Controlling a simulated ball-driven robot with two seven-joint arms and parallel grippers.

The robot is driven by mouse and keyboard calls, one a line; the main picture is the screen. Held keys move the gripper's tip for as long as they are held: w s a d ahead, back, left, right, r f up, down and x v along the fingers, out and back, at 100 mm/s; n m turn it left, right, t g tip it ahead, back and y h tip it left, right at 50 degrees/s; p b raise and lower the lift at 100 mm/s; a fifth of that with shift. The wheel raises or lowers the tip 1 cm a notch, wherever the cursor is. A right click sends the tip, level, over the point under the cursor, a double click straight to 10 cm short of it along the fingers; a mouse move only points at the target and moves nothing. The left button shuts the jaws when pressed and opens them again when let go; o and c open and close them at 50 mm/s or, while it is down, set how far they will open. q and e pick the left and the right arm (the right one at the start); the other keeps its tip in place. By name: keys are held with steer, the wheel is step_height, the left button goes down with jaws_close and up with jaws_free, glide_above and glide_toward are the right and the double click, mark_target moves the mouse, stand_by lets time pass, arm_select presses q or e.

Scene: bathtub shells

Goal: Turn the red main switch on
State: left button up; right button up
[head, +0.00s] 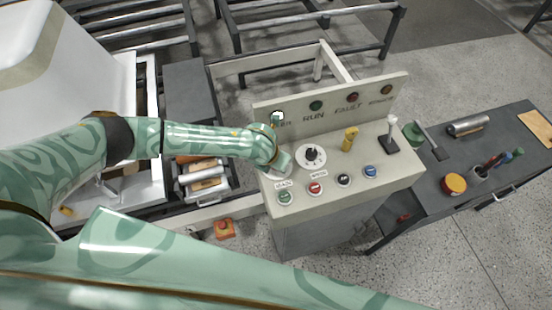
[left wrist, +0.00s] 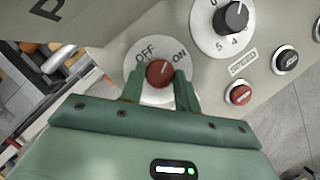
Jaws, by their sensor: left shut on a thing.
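The red main switch (left wrist: 159,72) is a round red knob on a white dial plate (left wrist: 146,93) in the left wrist view. OFF is printed at its upper left and ON at its upper right. My left gripper (left wrist: 160,84) has one finger on each side of the knob and is shut on it. I cannot tell clearly which label the knob points to. In the head view my left gripper (head: 282,164) is at the left end of the console top (head: 325,190) and hides the knob. My right gripper is not in view.
A numbered black dial (head: 312,154) sits beside the switch. A yellow lever (head: 349,139), a white-handled lever (head: 390,131) and several push buttons share the console. A panel with lamps (head: 316,105) rises behind. A dark bench (head: 430,200) stands at the right.

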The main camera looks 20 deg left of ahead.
arm_select(q)
steer(key=m, duration=0.2)
steer(key=shift+a+f+m+g+h+b, duration=0.15)
steer(key=shift+m+g+h+b, duration=0.15)
steer(key=shift+h+b, duration=0.1)
steer(key=shift+m+g+h+b, duration=0.3)
steer(key=shift+m+h+b, duration=0.3)
steer(key=shift+m, duration=0.9)
steer(key=shift+a, duration=0.1)
steer(key=o, duration=1)
